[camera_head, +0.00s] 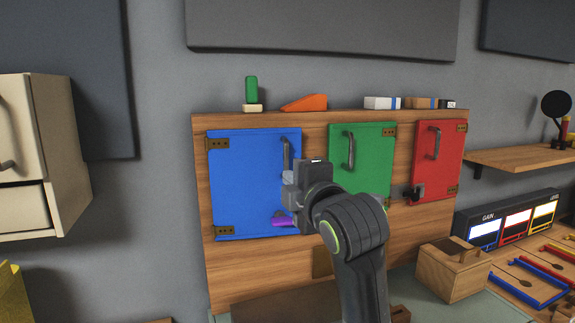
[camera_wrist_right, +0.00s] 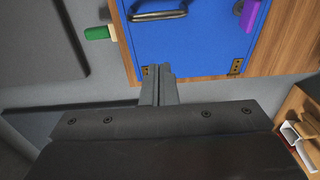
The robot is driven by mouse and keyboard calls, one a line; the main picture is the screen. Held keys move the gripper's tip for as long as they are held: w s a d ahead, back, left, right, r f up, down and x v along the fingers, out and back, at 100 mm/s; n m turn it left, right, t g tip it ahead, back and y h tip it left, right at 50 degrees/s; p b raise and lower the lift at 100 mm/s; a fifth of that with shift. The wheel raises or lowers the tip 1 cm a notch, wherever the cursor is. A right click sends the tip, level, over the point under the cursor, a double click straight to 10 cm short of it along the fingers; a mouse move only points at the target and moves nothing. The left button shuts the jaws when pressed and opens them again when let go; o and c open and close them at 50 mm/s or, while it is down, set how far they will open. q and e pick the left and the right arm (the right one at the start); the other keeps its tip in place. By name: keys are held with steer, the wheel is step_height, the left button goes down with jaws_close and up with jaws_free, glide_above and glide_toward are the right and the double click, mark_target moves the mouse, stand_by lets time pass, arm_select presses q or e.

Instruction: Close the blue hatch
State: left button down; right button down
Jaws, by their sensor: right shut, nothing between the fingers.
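The blue hatch (camera_head: 245,185) is at the left of a wooden panel, with brass hinges on its left edge and a dark handle (camera_head: 287,155) at its upper right. It looks flat against the panel; I cannot tell whether a small gap remains. A purple piece (camera_head: 283,223) shows at its lower right. My right gripper (camera_head: 291,190) is in front of the hatch's right edge, hiding part of it. In the right wrist view the hatch (camera_wrist_right: 195,40) is turned sideways, and my gripper (camera_wrist_right: 158,72) is shut and empty. Contact cannot be told. My left gripper is not in view.
A green hatch (camera_head: 360,150) and a red hatch (camera_head: 437,160) are to the right. Small blocks stand on the panel's top edge. A wooden box (camera_head: 452,272) and a gain display (camera_head: 510,222) are at lower right. A cream cabinet (camera_head: 40,150) is at left.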

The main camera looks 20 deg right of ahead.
mark_target(288, 161)
steer(key=w+d+p, duration=0.2)
steer(key=w, duration=0.7)
steer(key=shift+w+p, duration=0.25)
steer(key=shift+p, duration=0.1)
steer(key=shift+w+d+r+p, duration=0.1)
steer(key=shift+w+d+p, duration=0.3)
steer(key=shift+w, duration=0.2)
steer(key=shift+w+d+p, duration=0.35)
steer(key=shift+w, duration=0.2)
steer(key=shift+w+d, duration=0.25)
steer(key=shift+w, duration=0.25)
